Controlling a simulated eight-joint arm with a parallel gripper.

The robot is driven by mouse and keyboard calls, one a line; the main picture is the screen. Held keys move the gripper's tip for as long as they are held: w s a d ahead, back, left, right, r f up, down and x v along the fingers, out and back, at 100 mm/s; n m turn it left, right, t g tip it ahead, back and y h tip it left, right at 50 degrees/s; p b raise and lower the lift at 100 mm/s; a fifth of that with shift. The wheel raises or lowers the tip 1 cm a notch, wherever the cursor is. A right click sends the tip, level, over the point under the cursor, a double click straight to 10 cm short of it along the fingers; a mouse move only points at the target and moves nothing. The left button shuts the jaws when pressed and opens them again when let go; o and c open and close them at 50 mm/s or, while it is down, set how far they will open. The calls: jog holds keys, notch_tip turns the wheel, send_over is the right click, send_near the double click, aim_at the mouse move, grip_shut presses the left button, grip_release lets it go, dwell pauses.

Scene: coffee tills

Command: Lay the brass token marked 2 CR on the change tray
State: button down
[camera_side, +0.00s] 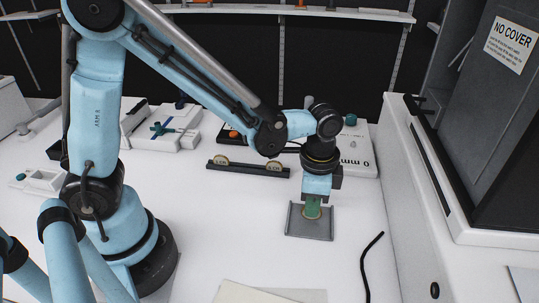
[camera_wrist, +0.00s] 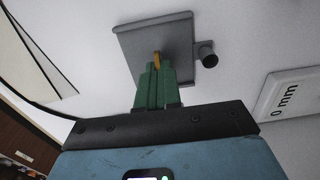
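My gripper (camera_side: 313,209) has green fingers and points down over the grey change tray (camera_side: 308,231). In the wrist view its fingers (camera_wrist: 157,68) are closed on a brass token (camera_wrist: 157,60), whose edge shows between the tips. The token stands on edge in the grip; its marking cannot be read. The tray (camera_wrist: 133,45) lies just beyond the fingertips in the wrist view. Whether the token touches the tray is not clear.
A dark rack (camera_side: 248,169) behind the tray holds two round tokens, one at the left (camera_side: 222,160) and one at the right (camera_side: 273,166). A black bent rod (camera_side: 366,268) lies right of the tray.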

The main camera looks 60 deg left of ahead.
jog(key=shift+f, duration=0.3)
jog(key=c, duration=1.3)
grip_release()
jog(key=shift+c, duration=0.2)
notch_tip(320, 180, up, 12)
jog(key=s+a+n+t, duration=0.4)
jog(key=a+n+t, duration=0.3)
jog(key=a+n, duration=0.2)
jog(key=shift+s+a+f, duration=0.2)
jog(key=shift+s+a, duration=0.2)
jog(key=shift+a, duration=0.8)
